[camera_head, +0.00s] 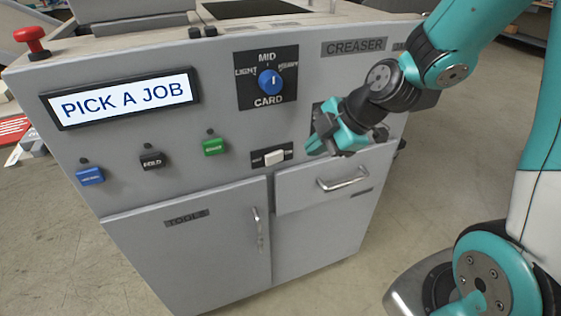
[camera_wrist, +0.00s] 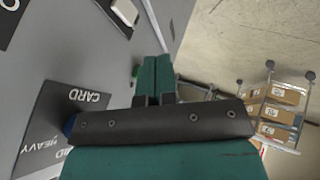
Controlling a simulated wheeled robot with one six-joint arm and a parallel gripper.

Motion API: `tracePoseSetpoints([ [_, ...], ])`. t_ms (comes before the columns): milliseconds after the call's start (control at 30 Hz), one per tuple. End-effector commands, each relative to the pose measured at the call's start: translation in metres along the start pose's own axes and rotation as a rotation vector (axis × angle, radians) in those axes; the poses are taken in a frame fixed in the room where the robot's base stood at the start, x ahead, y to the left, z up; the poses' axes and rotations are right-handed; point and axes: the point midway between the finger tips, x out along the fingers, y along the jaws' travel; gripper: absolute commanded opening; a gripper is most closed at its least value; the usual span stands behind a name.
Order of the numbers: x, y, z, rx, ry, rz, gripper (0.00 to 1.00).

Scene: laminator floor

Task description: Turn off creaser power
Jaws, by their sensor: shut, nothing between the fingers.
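The creaser (camera_head: 225,150) is a grey cabinet with a "CREASER" label (camera_head: 353,47) at its upper right. My gripper (camera_head: 318,147) is shut and empty at the right part of the front panel. A white switch (camera_head: 274,157) on a dark plate sits just left of my fingertips. The white switch (camera_wrist: 124,11) shows at the top. I cannot tell whether the fingers touch anything.
A blue knob (camera_head: 270,82) sits on a LIGHT/MID/HEAVY/CARD plate. The display (camera_head: 122,98) reads "PICK A JOB". Blue (camera_head: 90,175), black (camera_head: 152,160) and green (camera_head: 213,146) buttons lie below. A drawer handle (camera_head: 343,179) juts out under my gripper. A red button (camera_head: 31,38) stands top left.

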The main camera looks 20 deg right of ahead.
Motion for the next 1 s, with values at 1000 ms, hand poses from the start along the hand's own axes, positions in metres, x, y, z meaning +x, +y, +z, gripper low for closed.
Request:
tracePoseSetpoints([
  [1000,0.111,0.024,-0.001,0.002,0.000,-0.001,0.00],
])
